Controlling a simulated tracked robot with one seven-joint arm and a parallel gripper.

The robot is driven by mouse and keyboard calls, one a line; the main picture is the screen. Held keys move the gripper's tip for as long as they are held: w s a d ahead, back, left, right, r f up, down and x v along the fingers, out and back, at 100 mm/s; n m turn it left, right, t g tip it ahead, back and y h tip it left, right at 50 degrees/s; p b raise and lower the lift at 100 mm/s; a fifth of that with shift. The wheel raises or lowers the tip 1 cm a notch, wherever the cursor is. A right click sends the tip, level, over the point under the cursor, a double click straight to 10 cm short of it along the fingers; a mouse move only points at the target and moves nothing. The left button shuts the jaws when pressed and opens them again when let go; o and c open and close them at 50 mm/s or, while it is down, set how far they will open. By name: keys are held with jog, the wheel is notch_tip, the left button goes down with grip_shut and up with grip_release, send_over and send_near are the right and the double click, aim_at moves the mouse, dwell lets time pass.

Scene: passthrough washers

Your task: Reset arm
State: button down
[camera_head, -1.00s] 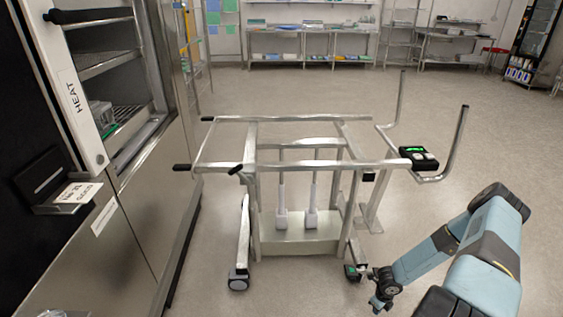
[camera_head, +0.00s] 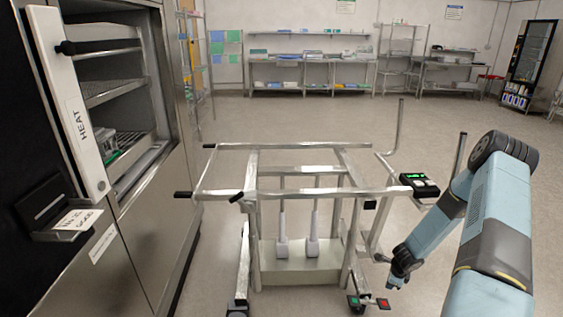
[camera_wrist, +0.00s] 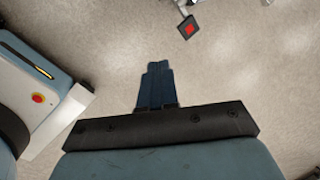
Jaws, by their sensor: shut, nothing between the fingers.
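My blue-grey arm reaches in from the right in the head view. My gripper (camera_head: 397,283) hangs low, pointing down, to the right of the metal cart (camera_head: 290,170). It is above and right of the cart's red pedal (camera_head: 382,303) and appears apart from it. In the wrist view my gripper (camera_wrist: 157,66) has its dark fingers together with nothing between them. The red pedal also shows ahead of the fingers in the wrist view (camera_wrist: 188,28). A green pedal (camera_head: 353,300) sits left of the red one.
A washer (camera_head: 130,80) with its chamber open stands at the left. A small control box with a green display (camera_head: 420,180) is on the cart's right side. Shelves (camera_head: 310,72) line the back wall. Open floor (camera_head: 480,115) lies behind the cart.

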jog(key=w+a+r+n+t, duration=0.1)
jog(key=w+a+r+n, duration=0.15)
jog(key=r, duration=0.85)
jog(key=w+a+r+n, duration=0.15)
jog(key=r+n, duration=0.25)
jog(key=r, duration=0.6)
jog(key=w+a+r+n+t, duration=0.1)
jog(key=a+r+n, duration=0.2)
jog(key=r, duration=0.8)
jog(key=s+a+r+n, duration=0.3)
jog(key=s+a+r, duration=0.1)
jog(key=r, duration=0.5)
jog(key=s+a+r+n, duration=0.3)
jog(key=s+a+r, duration=0.1)
jog(key=r, duration=0.5)
jog(key=s+a+r+n, duration=0.1)
jog(key=s+r+n, duration=0.1)
jog(key=s+r, duration=0.3)
jog(key=s+a+r+n, duration=0.2)
jog(key=s+r+n, duration=0.1)
jog(key=s, duration=1)
jog(key=s+a+r+n+t, duration=0.1)
jog(key=s+r+n, duration=0.2)
jog(key=s+r, duration=0.3)
jog(key=s, duration=0.3)
jog(key=shift+a+r, duration=0.35)
